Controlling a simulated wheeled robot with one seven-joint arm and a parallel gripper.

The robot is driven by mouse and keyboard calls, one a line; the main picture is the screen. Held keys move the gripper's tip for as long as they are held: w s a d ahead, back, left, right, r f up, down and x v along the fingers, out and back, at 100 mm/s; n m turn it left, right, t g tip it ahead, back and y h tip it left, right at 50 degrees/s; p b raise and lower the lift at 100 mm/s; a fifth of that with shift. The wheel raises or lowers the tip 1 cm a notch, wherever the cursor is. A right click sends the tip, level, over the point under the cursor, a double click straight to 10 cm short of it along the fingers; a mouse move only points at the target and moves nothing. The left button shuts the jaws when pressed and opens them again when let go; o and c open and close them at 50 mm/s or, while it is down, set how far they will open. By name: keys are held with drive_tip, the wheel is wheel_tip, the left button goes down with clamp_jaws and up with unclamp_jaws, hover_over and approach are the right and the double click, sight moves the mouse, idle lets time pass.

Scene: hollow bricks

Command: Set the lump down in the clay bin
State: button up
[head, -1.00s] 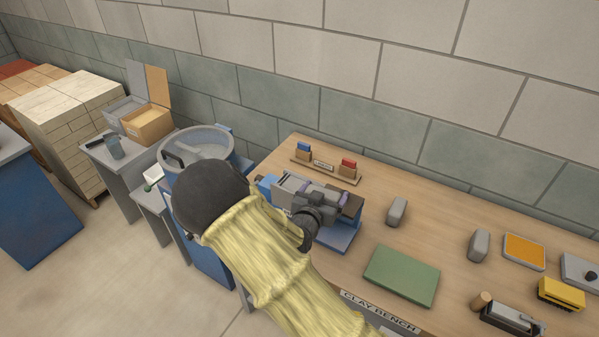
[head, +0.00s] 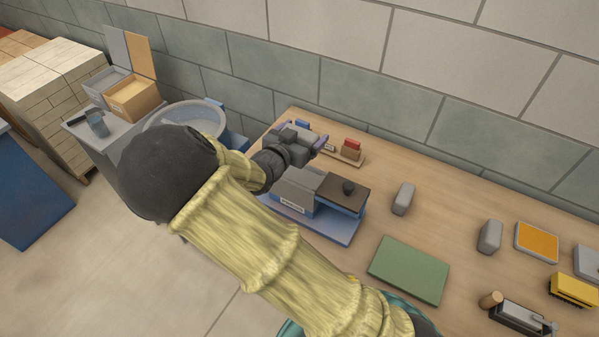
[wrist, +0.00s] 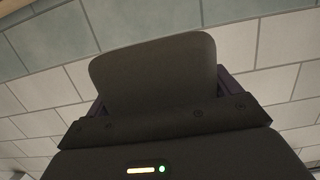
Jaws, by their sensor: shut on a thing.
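My gripper (head: 298,139) is raised above the back left of the clay bench in the head view. In the wrist view a dark, round-cornered lump (wrist: 155,72) fills the space between its purple fingers, and the gripper is shut on it. A grey box (head: 296,187) with a small unreadable label stands on a blue base below and in front of the gripper. A dark lid with a knob (head: 343,190) lies beside it, to the right. I cannot tell for sure which container is the clay bin.
Two grey blocks (head: 403,198) (head: 490,236), a green mat (head: 408,269) and an orange pad (head: 537,242) lie on the bench. A small rack with a red block (head: 352,146) stands behind. Open-lidded boxes (head: 132,98) and a round tub (head: 187,118) are at left.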

drive_tip(key=shift+f+p, duration=0.45)
drive_tip(key=shift+f, duration=2.45)
drive_tip(key=shift+f, duration=0.1)
drive_tip(key=shift+f+p, duration=0.55)
drive_tip(key=shift+f, duration=1.25)
drive_tip(key=shift+f, duration=0.15)
drive_tip(key=o, duration=0.9)
drive_tip(key=shift+f, duration=0.15)
drive_tip(key=shift+o, duration=1)
